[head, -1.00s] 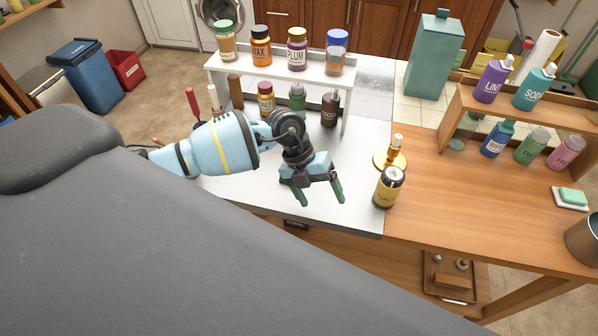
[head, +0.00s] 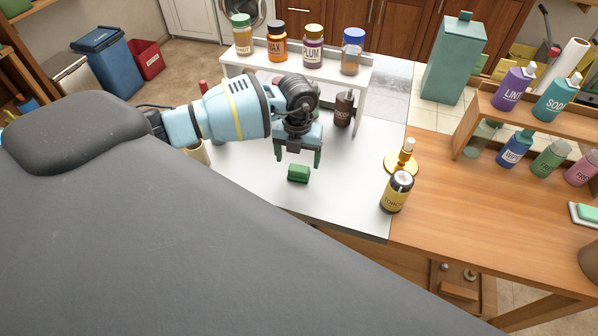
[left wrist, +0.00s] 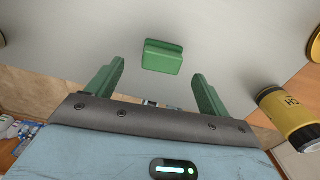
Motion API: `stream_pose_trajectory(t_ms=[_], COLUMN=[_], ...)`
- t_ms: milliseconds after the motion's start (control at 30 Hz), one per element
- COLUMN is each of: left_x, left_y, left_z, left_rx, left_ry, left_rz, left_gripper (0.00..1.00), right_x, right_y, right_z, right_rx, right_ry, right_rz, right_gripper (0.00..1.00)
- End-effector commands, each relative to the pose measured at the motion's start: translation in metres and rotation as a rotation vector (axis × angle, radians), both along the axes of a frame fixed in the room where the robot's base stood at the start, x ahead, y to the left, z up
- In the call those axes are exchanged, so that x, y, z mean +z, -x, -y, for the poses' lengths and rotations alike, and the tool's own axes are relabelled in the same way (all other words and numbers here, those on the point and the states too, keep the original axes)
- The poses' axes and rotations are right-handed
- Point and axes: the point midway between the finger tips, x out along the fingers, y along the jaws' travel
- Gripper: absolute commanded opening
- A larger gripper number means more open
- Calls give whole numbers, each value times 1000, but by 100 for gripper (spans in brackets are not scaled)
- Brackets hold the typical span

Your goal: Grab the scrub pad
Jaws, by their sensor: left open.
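The scrub pad, a small green block (head: 299,173), lies on the white tabletop (head: 345,195) near its front edge. It also shows in the left wrist view (left wrist: 163,57), a little beyond the fingertips and roughly centred between them. My left gripper (head: 298,157) is open and empty, just behind the pad in the head view, with its two green fingers apart and not closed on it. The fingers also show in the left wrist view (left wrist: 157,74). My right gripper is not in view.
A black and yellow can (head: 397,192) and a brass candle holder (head: 401,162) stand right of the pad. A white shelf (head: 300,66) with several jars stands behind, close to my arm. A dark bottle (head: 343,108) stands under it. Another green pad sits on a white dish (head: 585,214).

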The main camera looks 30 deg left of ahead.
Motion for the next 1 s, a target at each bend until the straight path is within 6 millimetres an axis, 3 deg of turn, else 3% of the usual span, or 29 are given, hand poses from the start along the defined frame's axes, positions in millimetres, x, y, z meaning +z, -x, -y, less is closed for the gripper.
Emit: stream_pose_trajectory(t_ms=[333, 667, 1000], left_x=[-44, -50, -50], left_y=[-1, -1, -1], left_z=[3, 3, 3], left_rx=[0, 0, 0], left_ry=[0, 1, 0], left_rz=[-3, -1, -1], left_gripper=[80, 80, 37], right_x=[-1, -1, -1], right_y=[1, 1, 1], right_z=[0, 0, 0], right_rx=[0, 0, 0], right_ry=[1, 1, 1], right_rz=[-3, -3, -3], right_gripper=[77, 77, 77])
